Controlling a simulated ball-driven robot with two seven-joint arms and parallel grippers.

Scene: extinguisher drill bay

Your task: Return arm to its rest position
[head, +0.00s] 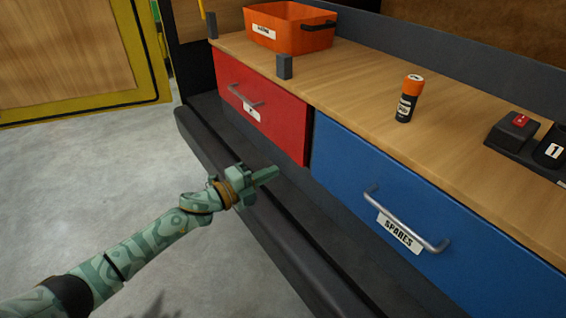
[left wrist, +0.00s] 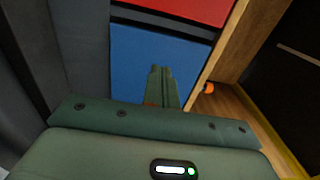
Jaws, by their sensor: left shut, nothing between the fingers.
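My left arm comes in from the lower left of the head view. Its gripper (head: 268,175) is shut and empty, held over the dark ledge in front of the drawers. The shut fingers also show in the left wrist view (left wrist: 160,85), in front of the blue drawer (left wrist: 138,65). The gripper is apart from the red drawer (head: 270,115) and the blue drawer (head: 400,210) labelled SPARES. Both drawers look closed. My right gripper is in neither view.
On the wooden worktop (head: 350,90) stand an orange bin (head: 290,38), an orange-and-black canister (head: 406,105) and a dark holder (head: 512,130) at the right. A dark padded ledge (head: 240,200) runs below the drawers. Grey floor (head: 90,170) is clear at the left.

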